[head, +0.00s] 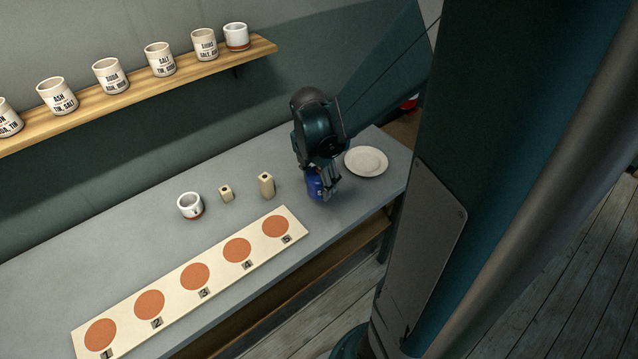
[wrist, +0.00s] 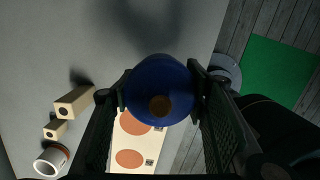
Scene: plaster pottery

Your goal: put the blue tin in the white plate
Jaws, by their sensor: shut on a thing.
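The blue tin (head: 315,188) is between the fingers of my gripper (head: 322,184), at the right part of the grey table. In the wrist view the blue tin (wrist: 158,86) fills the space between both fingertips, and my gripper (wrist: 160,100) is shut on it. The gripper hides part of the tin in the head view, and I cannot tell whether the tin touches the table. The white plate (head: 366,161) lies on the table just right of and behind the tin, and looks empty. The plate is not clearly seen in the wrist view.
A long board (head: 254,232) with numbered orange discs lies in front of the tin. Two small beige blocks (head: 266,185) and a white cup (head: 190,206) stand to the left. A wooden shelf (head: 130,98) with several labelled cups hangs behind. The table (head: 130,245) ends right of the plate.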

